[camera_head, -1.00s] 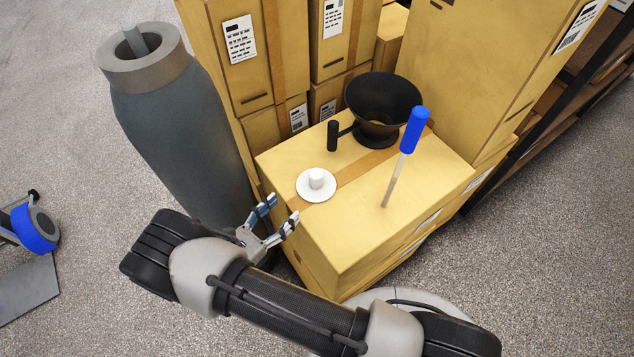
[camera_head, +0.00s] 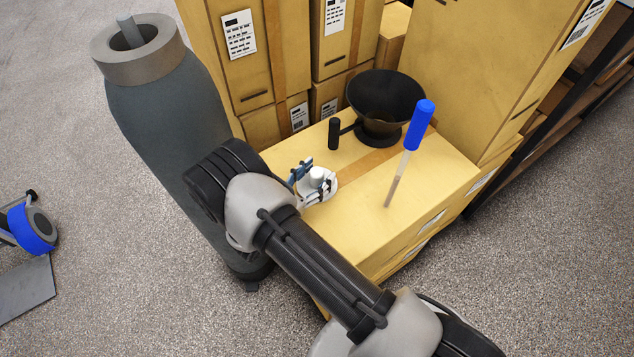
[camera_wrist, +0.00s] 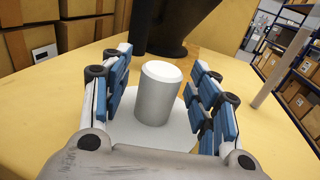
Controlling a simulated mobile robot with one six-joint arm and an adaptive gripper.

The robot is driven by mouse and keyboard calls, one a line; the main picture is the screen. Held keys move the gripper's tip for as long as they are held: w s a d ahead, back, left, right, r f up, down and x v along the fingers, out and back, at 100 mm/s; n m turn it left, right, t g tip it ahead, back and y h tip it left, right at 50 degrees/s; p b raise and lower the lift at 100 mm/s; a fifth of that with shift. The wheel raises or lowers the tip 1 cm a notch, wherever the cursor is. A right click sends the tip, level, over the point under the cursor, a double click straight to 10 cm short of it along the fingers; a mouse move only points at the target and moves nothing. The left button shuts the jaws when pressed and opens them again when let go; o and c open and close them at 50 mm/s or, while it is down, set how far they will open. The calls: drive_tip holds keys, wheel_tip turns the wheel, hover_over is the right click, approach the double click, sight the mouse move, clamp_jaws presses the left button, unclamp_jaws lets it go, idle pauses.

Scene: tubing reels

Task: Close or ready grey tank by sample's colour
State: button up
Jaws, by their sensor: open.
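The grey tank (camera_head: 165,125) stands at the left in the head view, with an open collar (camera_head: 138,48) and a thin grey rod rising from its opening. A white cap with a round flange and a knob (camera_head: 317,177) sits on the cardboard box; its knob (camera_wrist: 157,95) also shows in the wrist view. My gripper (camera_wrist: 165,85) is open, with a finger on each side of the knob and gaps to both. A sampler with a blue handle (camera_head: 420,125) and a pale, see-through stem stands on the box to the right.
A black funnel (camera_head: 385,100) with a side handle stands behind the cap on the box (camera_head: 350,225). Tall cartons (camera_head: 290,50) rise behind. A blue reel (camera_head: 32,228) is on the floor at far left.

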drive_tip(key=c, duration=1.2)
drive_tip(key=shift+r, duration=0.15)
